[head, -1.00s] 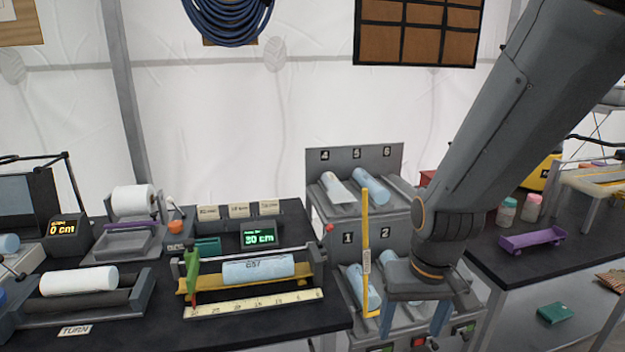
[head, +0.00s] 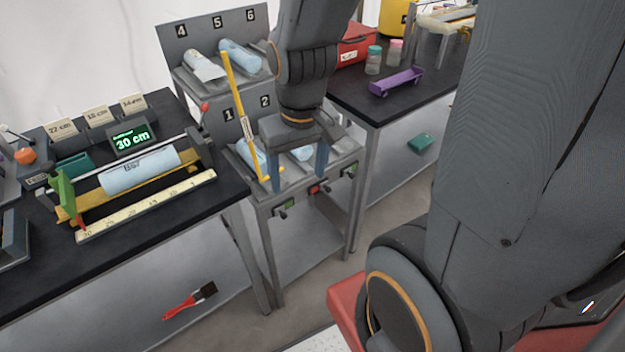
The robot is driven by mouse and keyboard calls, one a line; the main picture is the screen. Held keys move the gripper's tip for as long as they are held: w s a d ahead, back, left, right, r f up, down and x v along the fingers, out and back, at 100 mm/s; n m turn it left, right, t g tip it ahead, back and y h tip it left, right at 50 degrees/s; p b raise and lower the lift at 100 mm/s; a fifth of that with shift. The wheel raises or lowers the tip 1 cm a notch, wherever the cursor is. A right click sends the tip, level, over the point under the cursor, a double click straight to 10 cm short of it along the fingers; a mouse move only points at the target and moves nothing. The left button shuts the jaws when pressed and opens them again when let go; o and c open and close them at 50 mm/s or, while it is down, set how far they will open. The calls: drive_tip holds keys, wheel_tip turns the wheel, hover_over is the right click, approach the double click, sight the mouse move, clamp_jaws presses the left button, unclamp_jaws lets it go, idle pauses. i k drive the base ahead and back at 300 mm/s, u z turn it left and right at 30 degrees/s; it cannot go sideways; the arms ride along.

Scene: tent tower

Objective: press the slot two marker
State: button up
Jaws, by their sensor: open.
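The grey slot rack (head: 208,88) has numbered slots, with 4, 5 and 6 above and 1 and 2 showing below. The number 2 label (head: 265,101) is on the lower back panel. A row of small markers is on the rack's front edge: a green one (head: 289,203), a red one (head: 316,189) and another green one (head: 350,171). I cannot tell for sure which marker belongs to slot two. My gripper (head: 298,178) points down with its fingers apart, in front of the lower slots. A light blue roll (head: 302,153) shows between the fingers, partly hidden.
A yellow upright gauge (head: 238,95) stands at slot 1, close left of my gripper. Rolls (head: 240,55) lie in the upper slots. A black bench (head: 120,225) with a measuring cradle is at left, another bench with a purple cart (head: 397,82) at right. A brush (head: 190,300) lies low.

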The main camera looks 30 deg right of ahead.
sight(324, 185)
drive_tip(key=k, duration=1.35)
drive_tip(key=z, duration=0.55)
drive_tip(key=i, duration=1.6)
drive_tip(key=u, duration=0.3)
